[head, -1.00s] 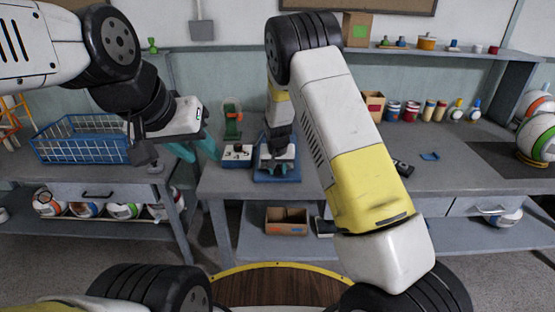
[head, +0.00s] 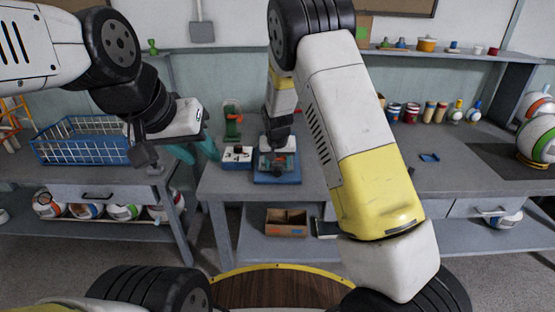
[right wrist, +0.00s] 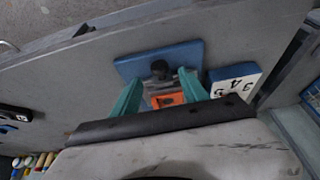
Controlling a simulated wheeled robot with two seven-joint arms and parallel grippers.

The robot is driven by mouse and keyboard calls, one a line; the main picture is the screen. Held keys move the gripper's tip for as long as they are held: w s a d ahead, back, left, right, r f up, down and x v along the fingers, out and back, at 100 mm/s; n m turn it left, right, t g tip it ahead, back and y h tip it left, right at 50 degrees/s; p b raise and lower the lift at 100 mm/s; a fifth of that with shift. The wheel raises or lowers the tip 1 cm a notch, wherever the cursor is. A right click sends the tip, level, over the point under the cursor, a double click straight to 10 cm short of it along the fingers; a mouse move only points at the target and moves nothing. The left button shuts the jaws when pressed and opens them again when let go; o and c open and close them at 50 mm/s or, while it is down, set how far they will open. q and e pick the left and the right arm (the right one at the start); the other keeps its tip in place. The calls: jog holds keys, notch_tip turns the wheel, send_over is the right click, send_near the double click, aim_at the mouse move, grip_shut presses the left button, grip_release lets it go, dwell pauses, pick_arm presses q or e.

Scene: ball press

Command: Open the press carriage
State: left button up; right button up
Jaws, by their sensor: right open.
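The press shows in the head view as a low blue base (head: 277,178) on the middle bench, largely covered by my right wrist and hand. In the right wrist view the blue base (right wrist: 131,68) carries a black knob (right wrist: 160,68) and an orange part (right wrist: 167,100). My right gripper (right wrist: 161,86) is open, its two teal fingers apart on either side of the knob and orange part. I cannot tell whether they touch. My right gripper is over the press in the head view (head: 278,160). My left gripper (head: 197,151) hangs left of the press, open, its teal fingers apart.
A white block with dark digits (right wrist: 235,82) sits beside the base. A green stand (head: 232,122) is behind it. A blue wire basket (head: 83,140) is on the left bench. A cardboard box (head: 287,222) is on the shelf below. Bench right of my right arm is largely clear.

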jog(key=v, duration=0.2)
jog(key=shift+s+r, duration=0.15)
jog(key=shift+r, duration=0.25)
jog(key=s+d+r+y, duration=0.1)
jog(key=s+d+r, duration=0.4)
jog(key=r, duration=0.4)
jog(key=s+d+r+y, duration=0.1)
jog(key=s+d+r, duration=0.2)
jog(key=s+r, duration=0.5)
jog(key=s+d+r, duration=0.3)
jog(key=s, duration=0.7)
jog(key=s+d+r+t, duration=0.1)
jog(key=s+d+r, duration=0.2)
jog(key=s, duration=0.7)
jog(key=shift+s+r+n+t, duration=0.25)
jog(key=shift+r+n+t, duration=0.05)
jog(key=shift+r, duration=0.2)
jog(key=shift+d, duration=0.1)
